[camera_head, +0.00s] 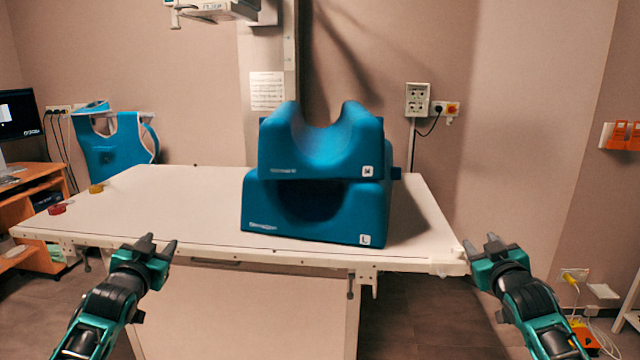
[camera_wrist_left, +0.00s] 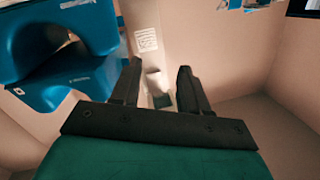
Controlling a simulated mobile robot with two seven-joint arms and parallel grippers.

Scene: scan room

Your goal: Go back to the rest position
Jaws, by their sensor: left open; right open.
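My left gripper (camera_head: 158,245) is open and empty in front of the table's near edge at the left. In the left wrist view its two dark fingers (camera_wrist_left: 159,88) stand apart with nothing between them. My right gripper (camera_head: 482,246) is open and empty by the table's near right corner. Both grippers are clear of the two blue foam blocks. The upper block (camera_head: 315,155), marked M, rests on the lower block (camera_head: 370,212), marked L, on the table.
The white table (camera_head: 170,205) fills the middle, with its left part mostly bare. A blue apron (camera_head: 112,150) hangs behind. An orange desk (camera_head: 35,185) with a monitor (camera_head: 18,115) stands at the left.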

